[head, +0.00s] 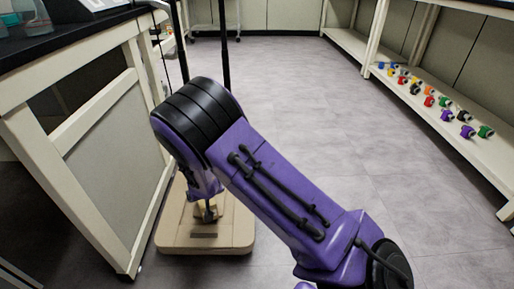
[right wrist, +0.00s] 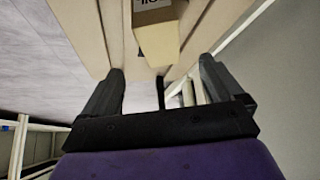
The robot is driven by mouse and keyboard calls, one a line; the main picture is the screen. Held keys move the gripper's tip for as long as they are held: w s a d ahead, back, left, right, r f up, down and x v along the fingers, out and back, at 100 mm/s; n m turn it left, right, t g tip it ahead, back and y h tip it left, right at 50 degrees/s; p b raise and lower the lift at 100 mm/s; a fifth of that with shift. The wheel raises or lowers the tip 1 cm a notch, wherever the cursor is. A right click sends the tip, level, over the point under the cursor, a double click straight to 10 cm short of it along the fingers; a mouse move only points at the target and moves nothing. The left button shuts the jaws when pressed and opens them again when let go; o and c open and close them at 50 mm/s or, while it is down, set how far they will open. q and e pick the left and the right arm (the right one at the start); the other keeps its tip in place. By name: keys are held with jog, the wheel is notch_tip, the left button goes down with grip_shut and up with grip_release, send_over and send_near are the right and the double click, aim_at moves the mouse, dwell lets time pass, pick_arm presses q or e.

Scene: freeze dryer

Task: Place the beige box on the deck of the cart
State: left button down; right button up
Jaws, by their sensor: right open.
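The cart's pale wooden deck (head: 180,240) lies low at the left of the head view, with dark upright posts behind it. It also shows in the right wrist view (right wrist: 88,30). The beige box (right wrist: 158,42), with a dark label, appears against the deck in the right wrist view, beyond my right gripper (right wrist: 162,66). That gripper is open and empty, its two fingers spread wider than the box. In the head view my purple right arm reaches down over the deck and hides most of the box. My left gripper is not in view.
A workbench (head: 85,125) with a dark top stands close on the left of the cart. A low shelf (head: 470,150) with several small coloured objects runs along the right. The grey floor (head: 320,100) between them is clear.

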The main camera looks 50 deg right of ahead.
jog(key=s+f, duration=0.3)
jog(key=s+f+g, duration=0.1)
jog(key=s+f, duration=0.1)
jog(key=s, duration=0.2)
jog(key=s+f+g, duration=0.1)
jog(key=s+f, duration=0.2)
jog(key=s, duration=0.1)
jog(key=shift+s+a+f+n+y, duration=0.15)
jog(key=shift+a+f+n+y, duration=0.2)
jog(key=shift+a+n+y, duration=0.05)
jog(key=s+a+f+n+g, duration=0.1)
jog(key=s+a+f+g, duration=0.1)
jog(key=s, duration=1.2)
jog(key=s+a+f+n+g+y, duration=0.1)
jog(key=s+a+f+g, duration=0.1)
jog(key=s, duration=1.2)
jog(key=shift+f+g, duration=0.5)
jog(key=shift+g, duration=0.1)
